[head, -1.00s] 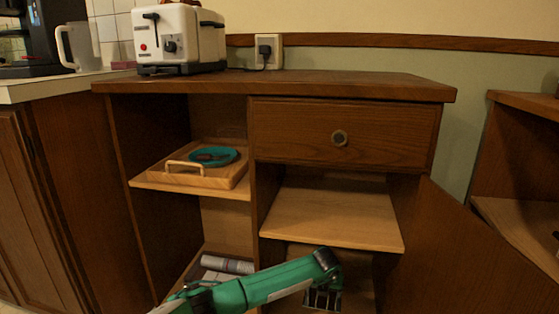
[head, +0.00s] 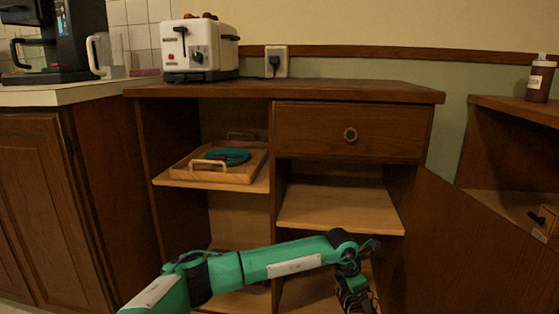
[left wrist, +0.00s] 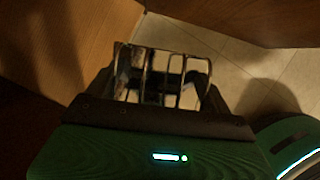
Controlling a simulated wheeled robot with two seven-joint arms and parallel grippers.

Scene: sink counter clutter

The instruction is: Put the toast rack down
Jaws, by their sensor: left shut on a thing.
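The toast rack (left wrist: 176,66) is a shiny metal wire rack with several upright bars. In the left wrist view it sits between the fingers of my left gripper (left wrist: 160,90), which is shut on it. In the head view my left gripper (head: 356,296) is low in front of the cabinet's right-hand side, by the open door. There the rack is mostly hidden or too dark to make out clearly. In the wrist view, pale floor tiles show behind the rack, and it looks held clear of any surface. My right gripper is not in view.
The cabinet's right shelf (head: 340,208) is bare. A wooden tray (head: 240,174) with a teal plate (head: 232,155) sits on the left shelf. The open cabinet door (head: 480,250) stands to the right. A white toaster (head: 200,50) is on the countertop (head: 330,91).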

